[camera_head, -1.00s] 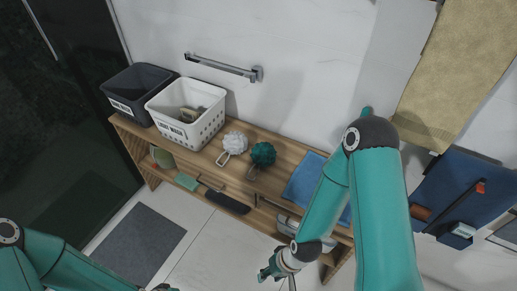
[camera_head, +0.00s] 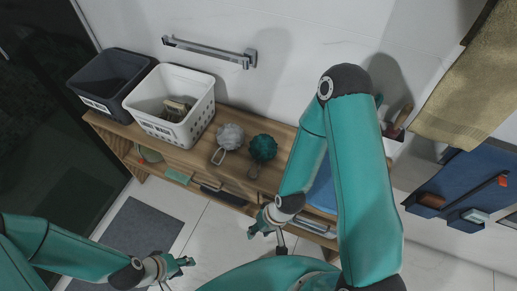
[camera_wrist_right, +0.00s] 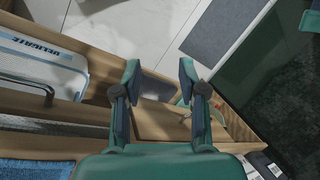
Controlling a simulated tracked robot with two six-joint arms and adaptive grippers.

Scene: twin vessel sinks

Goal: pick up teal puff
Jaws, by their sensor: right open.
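The teal puff (camera_head: 262,148) is a round, ruffled ball with a cord loop. It lies on the wooden shelf top (camera_head: 190,158), just right of a white puff (camera_head: 230,136). My right gripper (camera_head: 258,226) is in front of the shelf, below the teal puff in the head view and apart from it. In the right wrist view its two fingers (camera_wrist_right: 160,72) are spread and empty; the teal puff does not show there. My left gripper (camera_head: 182,266) is over the floor at lower left, away from the puffs; its jaws are too small to judge.
A white basket (camera_head: 172,120) and a dark basket (camera_head: 108,82) stand on the shelf's left. A blue towel (camera_head: 322,190) lies right of the teal puff, partly behind my right arm. A towel bar (camera_head: 208,50) is on the wall. Floor in front is clear around a grey mat (camera_head: 130,238).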

